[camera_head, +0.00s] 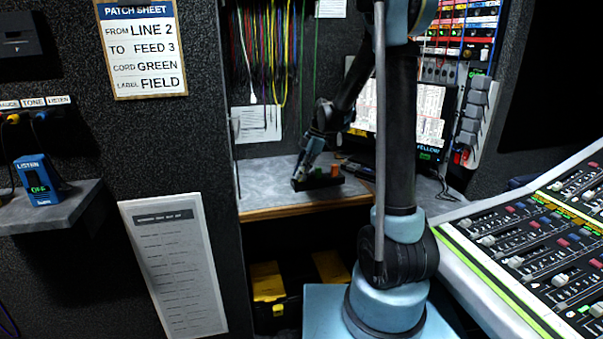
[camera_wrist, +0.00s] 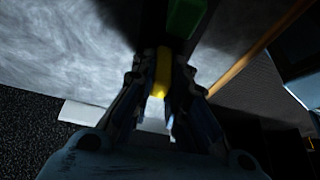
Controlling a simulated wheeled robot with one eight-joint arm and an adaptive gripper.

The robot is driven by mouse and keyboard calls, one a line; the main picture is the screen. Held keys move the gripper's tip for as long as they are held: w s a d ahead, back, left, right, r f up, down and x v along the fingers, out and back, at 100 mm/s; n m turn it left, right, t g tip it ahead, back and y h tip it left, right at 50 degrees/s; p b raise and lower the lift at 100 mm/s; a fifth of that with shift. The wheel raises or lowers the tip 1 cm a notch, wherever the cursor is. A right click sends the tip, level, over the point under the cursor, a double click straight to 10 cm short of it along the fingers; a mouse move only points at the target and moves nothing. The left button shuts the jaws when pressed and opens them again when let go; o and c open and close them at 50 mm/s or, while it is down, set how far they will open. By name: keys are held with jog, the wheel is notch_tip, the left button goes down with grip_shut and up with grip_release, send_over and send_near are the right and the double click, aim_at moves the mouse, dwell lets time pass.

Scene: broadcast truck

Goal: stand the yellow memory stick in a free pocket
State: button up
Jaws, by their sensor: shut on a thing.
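My gripper (camera_wrist: 160,75) is shut on the yellow memory stick (camera_wrist: 162,72), which shows between the fingertips in the wrist view. In the head view my gripper (camera_head: 302,176) points down at the left end of a small dark holder (camera_head: 322,183) on the grey counter. A green stick (camera_head: 318,172) and an orange one (camera_head: 335,171) stand in the holder. The green stick also shows in the wrist view (camera_wrist: 187,15), just beyond the yellow one. The yellow stick is hidden in the head view, and I cannot tell whether its lower end is inside a pocket.
The grey counter (camera_head: 262,188) has a wooden front edge and bare room left of the holder. A lit monitor (camera_head: 425,120) stands behind my arm. Coloured cords (camera_head: 262,50) hang above the counter. A mixing console (camera_head: 540,250) stands at the right.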

jog(key=o, duration=0.9)
jog(key=v, duration=1.2)
jog(key=shift+f, duration=0.1)
